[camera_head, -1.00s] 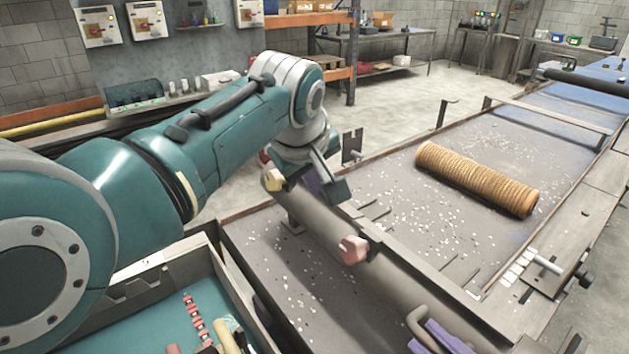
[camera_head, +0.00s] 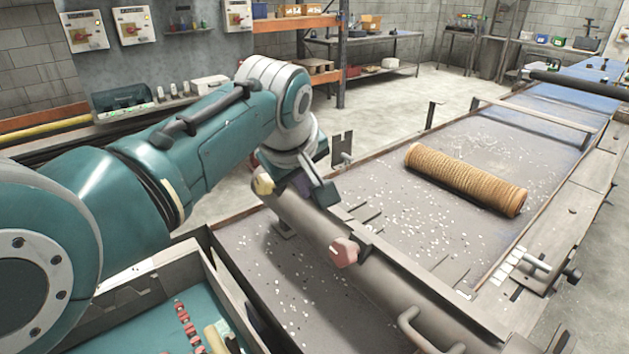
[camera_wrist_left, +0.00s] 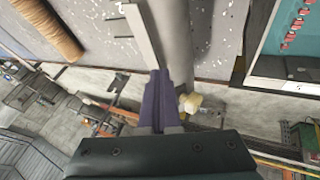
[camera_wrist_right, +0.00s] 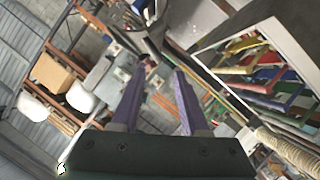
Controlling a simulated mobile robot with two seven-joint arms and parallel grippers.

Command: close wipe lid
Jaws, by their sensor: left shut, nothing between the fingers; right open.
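A long grey rounded bar (camera_head: 310,218) runs along the near side of the bench bed, with a bent handle (camera_head: 432,333) low in the head view. I cannot tell for sure whether this bar is the wipe lid.
A brown rope-like roll (camera_head: 465,178) lies on the speckled bench bed (camera_head: 400,225). An open teal-lined tray (camera_head: 140,325) with tools is at lower left. A low upright bracket (camera_head: 342,150) stands by the bed's far edge. Open concrete floor lies behind.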

